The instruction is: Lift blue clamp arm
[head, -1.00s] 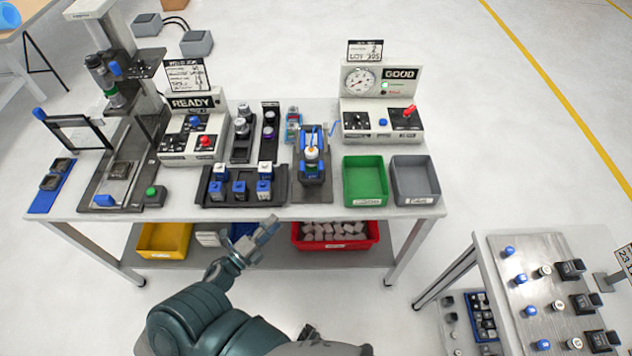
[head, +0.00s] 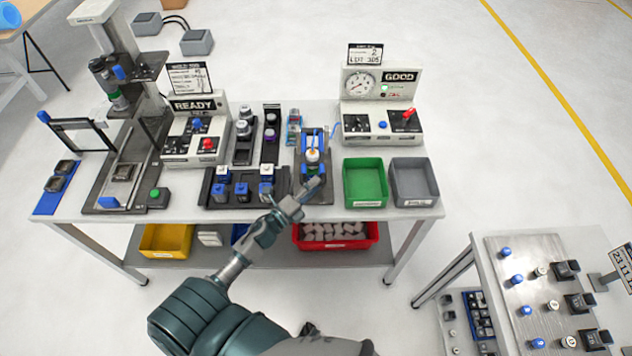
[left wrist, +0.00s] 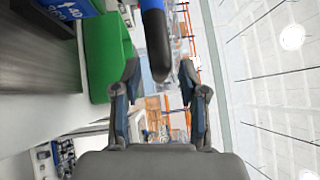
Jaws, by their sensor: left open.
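The clamp fixture (head: 327,190) stands on the table's front middle, with blue parts and a pale round part with an orange top at its centre. My left gripper (head: 305,192) is at the fixture's front edge, covering part of it. In the left wrist view a blue bar with a dark rounded end, which looks like the blue clamp arm (left wrist: 155,35), reaches down ahead of the open fingers (left wrist: 158,88). Its end shows between the fingertips in the picture; I cannot tell whether it touches them. My right gripper is not in view.
A green bin (head: 364,205) and a grey bin (head: 414,201) stand right of the fixture. A black tray (head: 213,201) with blue-and-white blocks is close on the left. A gauge box (head: 352,105) stands behind. A red bin (head: 374,236) sits on the shelf below.

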